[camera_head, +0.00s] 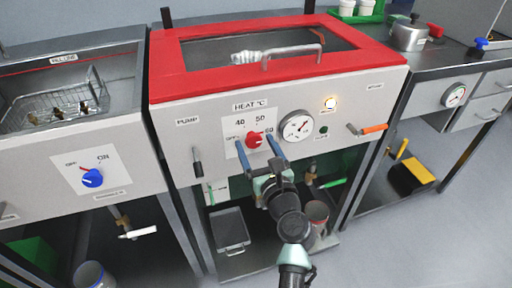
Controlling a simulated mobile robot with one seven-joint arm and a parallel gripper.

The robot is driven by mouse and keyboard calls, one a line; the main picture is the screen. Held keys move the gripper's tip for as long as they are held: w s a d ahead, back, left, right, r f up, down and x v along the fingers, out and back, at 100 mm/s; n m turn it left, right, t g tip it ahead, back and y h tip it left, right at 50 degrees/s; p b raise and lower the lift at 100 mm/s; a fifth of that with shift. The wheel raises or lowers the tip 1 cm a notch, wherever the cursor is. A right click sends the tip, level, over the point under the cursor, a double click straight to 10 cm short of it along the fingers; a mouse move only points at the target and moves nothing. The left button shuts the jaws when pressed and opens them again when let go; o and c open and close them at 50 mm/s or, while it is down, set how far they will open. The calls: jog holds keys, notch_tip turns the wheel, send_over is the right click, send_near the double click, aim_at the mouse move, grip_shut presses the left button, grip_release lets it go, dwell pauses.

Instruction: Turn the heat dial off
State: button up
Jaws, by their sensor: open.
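The heat dial (254,140) is a red knob on the white front panel of the red-topped bath, below the "HEAT °C" label. Marks around it read OFF, 40, 50 and 60. Which mark its pointer is at is too small to tell. My gripper (257,147) is open, with one blue finger to the left of the dial and the other to its right. The fingertips are close to the panel. Whether they touch the dial cannot be told.
A round gauge (297,127) sits just right of the dial. A pump lever (197,161) is on the left, and an orange-handled lever (373,129) on the right. A blue ON/OFF knob (92,178) is on the left unit. Open floor lies at the right.

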jog(key=shift+w+a, duration=0.1)
jog(key=shift+w, duration=0.1)
grip_shut()
dwell(0.4)
